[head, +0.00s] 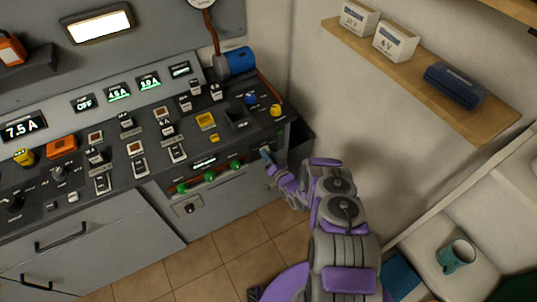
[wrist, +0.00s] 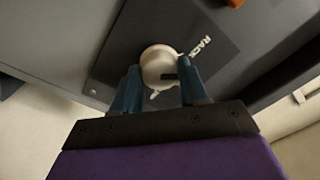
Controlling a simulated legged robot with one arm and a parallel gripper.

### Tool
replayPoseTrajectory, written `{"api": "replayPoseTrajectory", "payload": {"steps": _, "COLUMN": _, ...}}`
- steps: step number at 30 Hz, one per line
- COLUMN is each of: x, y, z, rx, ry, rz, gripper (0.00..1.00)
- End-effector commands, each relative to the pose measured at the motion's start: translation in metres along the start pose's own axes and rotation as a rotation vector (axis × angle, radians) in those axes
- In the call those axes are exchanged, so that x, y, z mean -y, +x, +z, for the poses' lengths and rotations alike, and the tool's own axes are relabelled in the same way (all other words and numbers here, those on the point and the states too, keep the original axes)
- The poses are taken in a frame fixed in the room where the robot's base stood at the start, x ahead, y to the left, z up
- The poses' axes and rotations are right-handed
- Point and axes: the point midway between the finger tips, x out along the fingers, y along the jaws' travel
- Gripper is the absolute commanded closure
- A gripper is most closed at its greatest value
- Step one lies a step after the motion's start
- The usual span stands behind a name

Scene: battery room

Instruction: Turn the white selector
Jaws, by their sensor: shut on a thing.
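The white selector (wrist: 158,66) is a round knob on a dark plate (wrist: 205,42) with the lettering "RACK", seen in the wrist view. My gripper (wrist: 160,88) has its two blue fingers on either side of the knob and is shut on it. A dark mark shows on the knob beside the right finger. In the head view my gripper (head: 266,156) is at the right end of the console's front face, and the selector is hidden there.
The control console (head: 150,178) has several switches and displays. Green knobs (head: 209,177) sit left of my gripper. A wall shelf (head: 480,118) holds boxes and a blue case. A mug (head: 457,256) stands at lower right. The tiled floor (head: 190,265) below is clear.

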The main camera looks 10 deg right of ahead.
Motion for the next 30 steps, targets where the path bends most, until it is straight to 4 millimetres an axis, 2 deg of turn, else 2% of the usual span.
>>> {"api": "replayPoseTrajectory", "payload": {"steps": 1, "x": -0.0002, "y": -0.0022, "z": 0.0053, "rx": 0.013, "ry": -0.038, "rz": 0.005, "gripper": 0.87}}
{"api": "replayPoseTrajectory", "payload": {"steps": 15, "x": -0.0024, "y": -0.0032, "z": 0.0069, "rx": 0.025, "ry": -0.351, "rz": -0.003, "gripper": 0.88}}
{"api": "replayPoseTrajectory", "payload": {"steps": 30, "x": -0.0038, "y": -0.0034, "z": 0.0053, "rx": 0.025, "ry": -0.428, "rz": -0.002, "gripper": 0.87}}
